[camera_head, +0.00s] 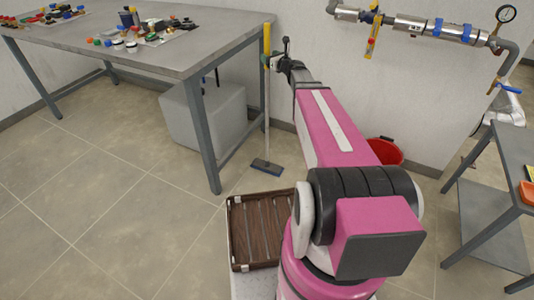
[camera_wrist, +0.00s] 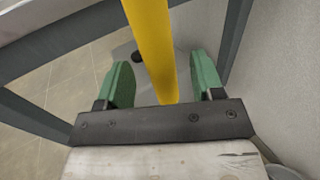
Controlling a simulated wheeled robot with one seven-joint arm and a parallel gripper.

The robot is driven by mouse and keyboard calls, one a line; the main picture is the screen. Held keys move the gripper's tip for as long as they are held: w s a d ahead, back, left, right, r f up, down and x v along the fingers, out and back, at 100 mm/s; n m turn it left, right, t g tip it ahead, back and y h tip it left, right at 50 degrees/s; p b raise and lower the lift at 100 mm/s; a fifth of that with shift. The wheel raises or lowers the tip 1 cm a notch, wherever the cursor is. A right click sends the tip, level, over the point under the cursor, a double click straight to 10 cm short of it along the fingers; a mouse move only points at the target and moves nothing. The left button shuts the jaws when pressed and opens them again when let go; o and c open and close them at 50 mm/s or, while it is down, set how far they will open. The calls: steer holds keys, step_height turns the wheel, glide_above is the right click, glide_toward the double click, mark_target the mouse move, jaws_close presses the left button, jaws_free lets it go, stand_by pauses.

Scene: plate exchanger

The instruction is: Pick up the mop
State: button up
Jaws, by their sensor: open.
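The mop (camera_head: 266,110) stands upright on the floor beside the table's right end. It has a yellow grip at the top, a grey pole and a flat blue-grey head on the floor. My gripper (camera_head: 276,62) is at the height of the yellow grip, next to the pole. In the wrist view the yellow handle (camera_wrist: 152,50) runs between the two green fingers of my gripper (camera_wrist: 160,80). The fingers are open, with a gap on each side of the handle.
A grey table (camera_head: 160,60) with small coloured parts stands at the left, with a grey box (camera_head: 205,115) under it. A red bucket (camera_head: 386,151) is by the wall, behind my arm. A brown slatted crate (camera_head: 234,240) is near my base. Pipes (camera_head: 430,28) run along the wall.

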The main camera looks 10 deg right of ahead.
steer(key=x, duration=0.4)
steer(key=shift+w, duration=0.1)
jaws_close()
steer(key=shift+r, duration=0.1)
steer(key=shift+r, duration=0.15)
steer(key=shift+r, duration=1.85)
steer(key=s+a+r, duration=0.6)
steer(key=s+a, duration=0.1)
steer(key=a, duration=0.1)
step_height(320, 180, up, 12)
steer(key=m+t+h, duration=0.2)
steer(key=m+h, duration=0.3)
steer(key=h, duration=0.3)
glide_above(265, 45)
steer(key=s+d, duration=0.5)
steer(key=d, duration=0.1)
steer(key=shift+w+d+r+m, duration=0.15)
steer(key=shift+d+r+m, duration=0.15)
steer(key=shift+d+r, duration=0.4)
steer(key=shift+d+f, duration=0.15)
steer(key=shift+d, duration=0.05)
